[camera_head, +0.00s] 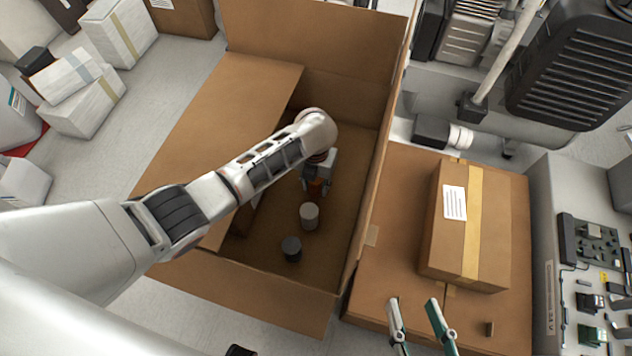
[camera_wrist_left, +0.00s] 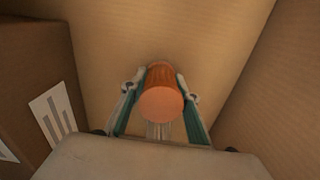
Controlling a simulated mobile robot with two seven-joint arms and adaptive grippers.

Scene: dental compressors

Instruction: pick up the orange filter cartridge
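The orange filter cartridge (camera_wrist_left: 161,101) is between the two fingers of my left gripper (camera_wrist_left: 158,88) in the left wrist view. The fingers lie close along both its sides, but I cannot tell whether both press on it. In the head view my left gripper (camera_head: 315,186) points down inside the large open cardboard box (camera_head: 262,271), with a little of the orange cartridge (camera_head: 317,188) showing between its fingers. I cannot tell whether the cartridge touches the box floor. My right gripper (camera_head: 418,312) is at the bottom edge of the head view, open and empty, with its fingers apart.
A light grey cylinder (camera_head: 309,216) and a dark grey cylinder (camera_head: 291,248) stand on the box floor nearer me. The box walls surround my left gripper. A taped carton (camera_head: 466,226) sits on cardboard to the right, with a small brown piece (camera_head: 489,329) near it.

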